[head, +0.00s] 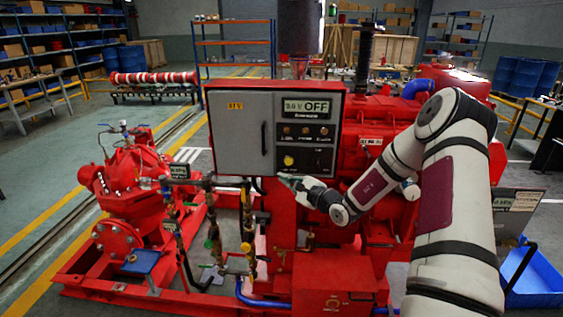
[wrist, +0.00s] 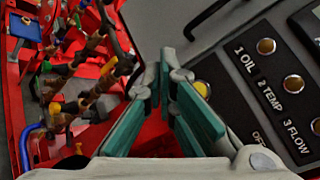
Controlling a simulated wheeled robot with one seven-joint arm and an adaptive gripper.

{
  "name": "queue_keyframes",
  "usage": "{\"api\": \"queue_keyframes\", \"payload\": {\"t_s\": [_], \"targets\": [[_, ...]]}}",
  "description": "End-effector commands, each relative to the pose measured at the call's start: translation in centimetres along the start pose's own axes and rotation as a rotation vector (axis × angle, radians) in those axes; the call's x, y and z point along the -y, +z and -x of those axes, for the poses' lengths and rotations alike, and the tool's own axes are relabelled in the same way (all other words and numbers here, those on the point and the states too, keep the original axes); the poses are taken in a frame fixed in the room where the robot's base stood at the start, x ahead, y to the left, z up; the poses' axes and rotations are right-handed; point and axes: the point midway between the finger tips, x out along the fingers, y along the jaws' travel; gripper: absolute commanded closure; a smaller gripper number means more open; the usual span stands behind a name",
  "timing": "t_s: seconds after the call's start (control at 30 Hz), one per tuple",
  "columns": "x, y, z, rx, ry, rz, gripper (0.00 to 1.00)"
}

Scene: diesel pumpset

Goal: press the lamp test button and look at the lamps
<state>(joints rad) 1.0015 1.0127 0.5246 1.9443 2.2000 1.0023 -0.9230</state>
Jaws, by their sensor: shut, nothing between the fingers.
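The grey control panel (head: 243,138) stands on the red pumpset. Its black lamp plate carries three amber lamps, the left one (head: 287,130) marked OIL, the middle one (head: 305,131) TEMP and the right one (head: 323,131) FLOW in the wrist view. They look dull amber; I cannot tell whether any is lit. A round yellow button (head: 288,160) sits below them; its label is unreadable. In the wrist view the yellow button (wrist: 203,88) is partly hidden behind a finger. My gripper (head: 284,178) is shut and empty, just below the button; contact is not visible.
A display (head: 306,106) above the lamps reads 0.0 V OFF. A door handle (head: 264,138) stands out left of the lamps. Pipes and valves (head: 247,225) rise below the panel's left side. A red pump (head: 130,190) stands left, and a blue bin (head: 540,275) right.

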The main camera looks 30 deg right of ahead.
Motion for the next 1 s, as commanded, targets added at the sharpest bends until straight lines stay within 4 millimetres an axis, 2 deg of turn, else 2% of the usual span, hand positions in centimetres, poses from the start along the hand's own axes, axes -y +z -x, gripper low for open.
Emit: {"api": "queue_keyframes", "payload": {"t_s": [0.43, 1.0], "targets": [[0.3, -0.4, -0.5, 0.0, -0.002, 0.0, 1.0], [3.6, -3.8, -5.3, 0.001, -0.001, 0.003, 1.0]]}}
